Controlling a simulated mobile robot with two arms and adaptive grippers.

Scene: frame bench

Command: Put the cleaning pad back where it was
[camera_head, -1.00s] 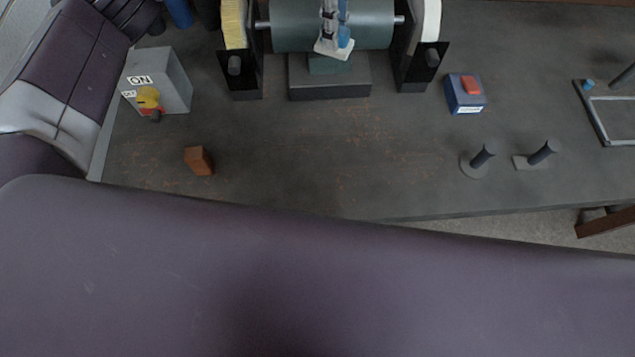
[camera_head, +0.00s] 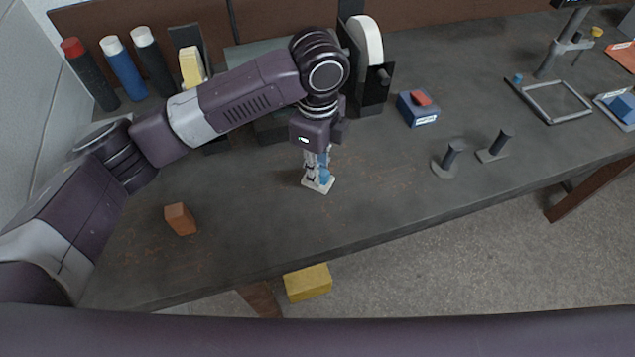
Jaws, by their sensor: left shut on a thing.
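My left gripper (camera_head: 318,181) hangs fingers down over the middle of the bench, in front of the grinder-like machine. It is shut on a small pale and blue piece, apparently the cleaning pad (camera_head: 325,174). The fingers cover much of the piece, so its full shape is hidden. I cannot tell whether it touches the bench top. My right gripper is not in view.
An orange-brown block (camera_head: 180,219) lies left on the bench (camera_head: 270,225). Right are a blue box with a red button (camera_head: 418,108), two dark pegs (camera_head: 448,158), a metal frame (camera_head: 556,101) and a tray with a blue block (camera_head: 622,107). A yellow block (camera_head: 308,282) shows below the front edge.

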